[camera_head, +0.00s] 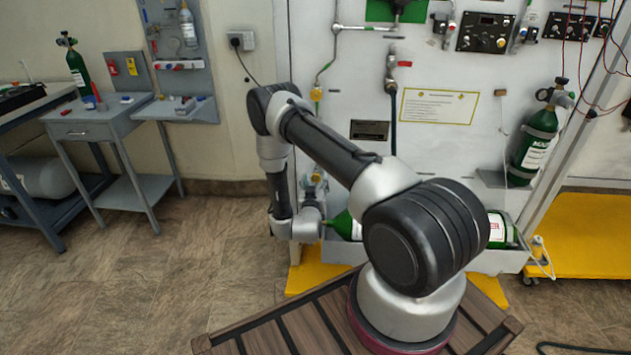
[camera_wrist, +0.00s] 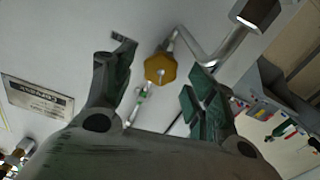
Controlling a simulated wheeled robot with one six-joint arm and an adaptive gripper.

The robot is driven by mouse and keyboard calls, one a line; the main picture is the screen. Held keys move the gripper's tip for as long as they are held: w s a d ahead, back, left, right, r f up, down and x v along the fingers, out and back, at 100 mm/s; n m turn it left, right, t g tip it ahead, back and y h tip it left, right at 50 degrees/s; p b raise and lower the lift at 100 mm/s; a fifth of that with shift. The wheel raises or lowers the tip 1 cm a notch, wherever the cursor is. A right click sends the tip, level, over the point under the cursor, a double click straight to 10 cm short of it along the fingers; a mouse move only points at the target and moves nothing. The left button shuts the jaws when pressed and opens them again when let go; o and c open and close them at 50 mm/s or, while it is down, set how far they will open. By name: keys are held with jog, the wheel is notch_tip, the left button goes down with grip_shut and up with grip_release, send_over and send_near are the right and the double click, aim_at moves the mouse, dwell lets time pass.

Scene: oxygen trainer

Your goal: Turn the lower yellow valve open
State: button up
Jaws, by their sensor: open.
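In the wrist view a yellow valve knob (camera_wrist: 160,69), many-sided, stands on the pale panel beside a bent metal pipe. My gripper (camera_wrist: 158,76) is open and empty, with one finger on each side of the knob in the picture. The knob appears beyond the fingertips, and I see no contact. In the head view one yellow valve (camera_head: 317,94) is on the panel, left of centre. Another small yellowish fitting (camera_head: 316,178) shows lower down, partly behind my arm. I cannot tell which of them the wrist view shows. My gripper is not clearly visible in the head view.
Green cylinders lie in a grey tray (camera_head: 490,262) at the panel's foot. Another green cylinder (camera_head: 535,140) stands at the right. A label plate (camera_wrist: 38,97) is left of the knob in the wrist view. The floor (camera_head: 180,270) at the left is clear.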

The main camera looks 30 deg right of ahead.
jog(key=shift+x, duration=1)
jog(key=c, duration=1)
jog(key=shift+n, duration=0.8)
jog(key=shift+c, duration=0.2)
jog(key=o, duration=1)
jog(key=shift+o, duration=0.2)
jog(key=v, duration=1.2)
